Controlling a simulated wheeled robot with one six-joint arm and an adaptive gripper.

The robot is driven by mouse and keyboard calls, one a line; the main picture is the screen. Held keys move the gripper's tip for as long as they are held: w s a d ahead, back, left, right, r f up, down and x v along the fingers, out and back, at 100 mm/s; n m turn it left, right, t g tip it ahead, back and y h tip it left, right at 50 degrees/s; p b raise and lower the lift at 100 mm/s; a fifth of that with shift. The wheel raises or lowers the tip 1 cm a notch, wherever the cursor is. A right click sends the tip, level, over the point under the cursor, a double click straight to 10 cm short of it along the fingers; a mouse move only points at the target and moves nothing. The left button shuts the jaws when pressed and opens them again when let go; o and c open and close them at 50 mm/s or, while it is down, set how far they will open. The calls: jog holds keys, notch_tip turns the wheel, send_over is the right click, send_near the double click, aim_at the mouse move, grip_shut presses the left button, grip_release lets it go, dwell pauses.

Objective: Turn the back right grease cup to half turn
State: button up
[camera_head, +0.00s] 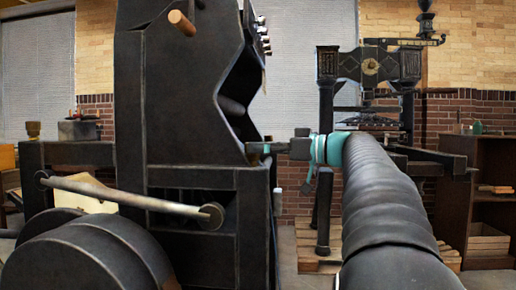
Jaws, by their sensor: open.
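My gripper (272,147) points left from there, open, close to the press's right side at mid height. A small part shows at its tips, too small to identify. I cannot tell whether the fingers touch it.
Another black press (370,66) stands behind on a wooden pallet (318,262). A dark shelf (485,205) stands at right. Some floor shows between press and pallet.

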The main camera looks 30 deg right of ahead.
jog(key=v, duration=1)
jog(key=shift+s+d, duration=0.2)
jog(key=shift+s, duration=0.05)
jog(key=shift+w+f, duration=0.1)
